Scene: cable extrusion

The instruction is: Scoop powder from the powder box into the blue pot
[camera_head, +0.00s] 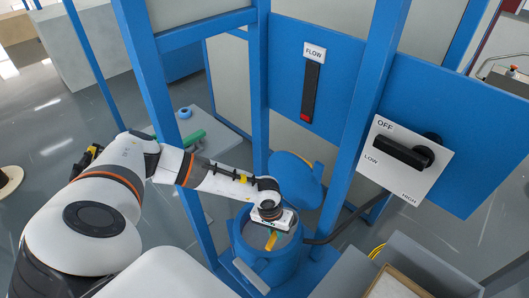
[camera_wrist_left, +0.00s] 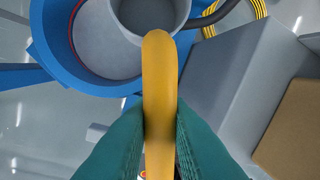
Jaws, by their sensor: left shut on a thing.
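The blue pot (camera_head: 282,272) stands open below the wall panels, its round lid (camera_head: 297,180) swung up behind it. My left gripper (camera_head: 271,232) is above the pot's mouth, shut on the orange handle of a scoop (camera_head: 272,242). In the left wrist view the teal fingers (camera_wrist_left: 158,125) clamp the handle (camera_wrist_left: 158,75). The scoop's grey cup (camera_wrist_left: 148,40) is over the pot (camera_wrist_left: 55,45); no powder is clear in the visible part of it. The powder box (camera_head: 420,262) is a grey bin at the lower right with a tan surface inside. My right gripper is out of view.
Blue frame posts (camera_head: 362,110) rise close around the pot. A dial panel (camera_head: 404,158) and a flow panel (camera_head: 312,85) are behind. A black hose (camera_head: 345,225) runs beside the pot, and yellow cable (camera_head: 376,250) lies near the bin.

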